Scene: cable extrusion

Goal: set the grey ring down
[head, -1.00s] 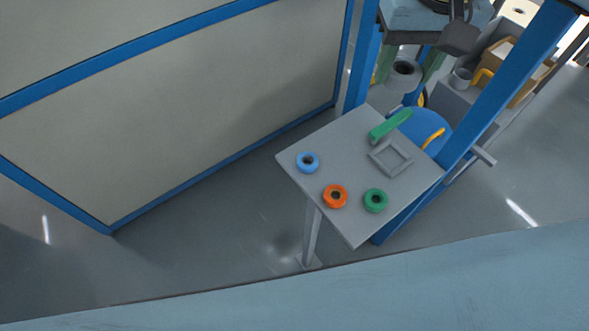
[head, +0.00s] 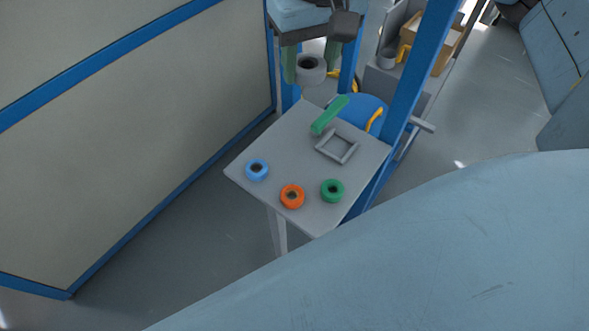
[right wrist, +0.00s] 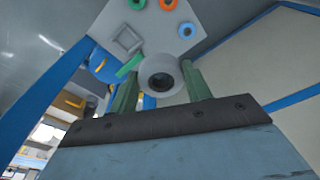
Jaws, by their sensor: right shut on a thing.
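My right gripper (head: 311,66) is at the top of the head view, its two green fingers pointing down. It is shut on the grey ring (head: 310,76), a thick ring with a dark hole. The right wrist view also shows the grey ring (right wrist: 158,88) between the fingers. The ring appears at the far edge of the small grey table (head: 285,145); its height above the table is hard to tell. A blue ring (head: 249,175), an orange ring (head: 283,200) and a green ring (head: 324,192) lie on the table. My left gripper is not in view.
A square grey frame (head: 326,155) lies on the table beside a green bar-shaped piece (head: 330,113). A blue post (head: 412,75) rises along the table's right side. A large pale panel with blue edging (head: 130,150) stands at left. The table's middle is bare.

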